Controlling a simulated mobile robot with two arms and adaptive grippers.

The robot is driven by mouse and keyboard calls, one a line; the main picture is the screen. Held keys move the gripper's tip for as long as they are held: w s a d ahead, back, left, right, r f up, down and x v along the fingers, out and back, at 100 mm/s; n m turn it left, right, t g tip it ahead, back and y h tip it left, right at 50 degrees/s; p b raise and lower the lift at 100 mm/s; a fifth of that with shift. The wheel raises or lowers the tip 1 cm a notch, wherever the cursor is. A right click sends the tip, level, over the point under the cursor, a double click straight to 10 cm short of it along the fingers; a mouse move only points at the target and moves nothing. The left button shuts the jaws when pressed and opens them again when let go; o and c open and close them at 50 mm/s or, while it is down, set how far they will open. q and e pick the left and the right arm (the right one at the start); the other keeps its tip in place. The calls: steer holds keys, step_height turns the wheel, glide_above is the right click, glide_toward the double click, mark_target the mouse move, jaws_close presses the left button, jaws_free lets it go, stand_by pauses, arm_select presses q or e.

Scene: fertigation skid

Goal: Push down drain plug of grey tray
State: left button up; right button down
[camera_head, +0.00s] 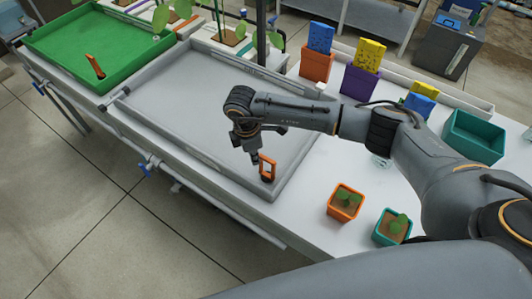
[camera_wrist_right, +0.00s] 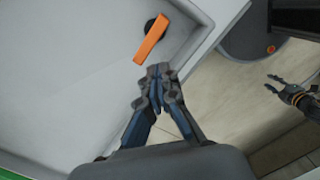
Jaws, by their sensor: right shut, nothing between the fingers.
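The grey tray (camera_head: 190,85) lies on the bench and looks empty. Its drain plug has an orange handle (camera_head: 267,167) on a dark round base, in the tray's near right corner. The plug also shows in the right wrist view (camera_wrist_right: 152,40), its handle tilted up from the dark base. My right gripper (camera_head: 254,158) is shut and empty, pointing down just left of the handle. In the right wrist view its fingertips (camera_wrist_right: 158,72) are close to the handle; I cannot tell whether they touch. My left gripper (camera_wrist_right: 271,83) is open and empty, off beyond the bench edge.
A green tray (camera_head: 95,35) with another orange-handled plug (camera_head: 95,66) is at the left. Orange (camera_head: 345,203) and teal (camera_head: 392,227) plant pots stand right of the grey tray. Boxes with coloured sponges (camera_head: 361,82) and a teal bin (camera_head: 473,137) stand farther back.

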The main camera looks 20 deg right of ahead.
step_height(320, 180, up, 11)
steer(key=a, duration=0.1)
steer(key=shift+w+r, duration=0.15)
steer(key=shift+a, duration=0.1)
stand_by(0.5)
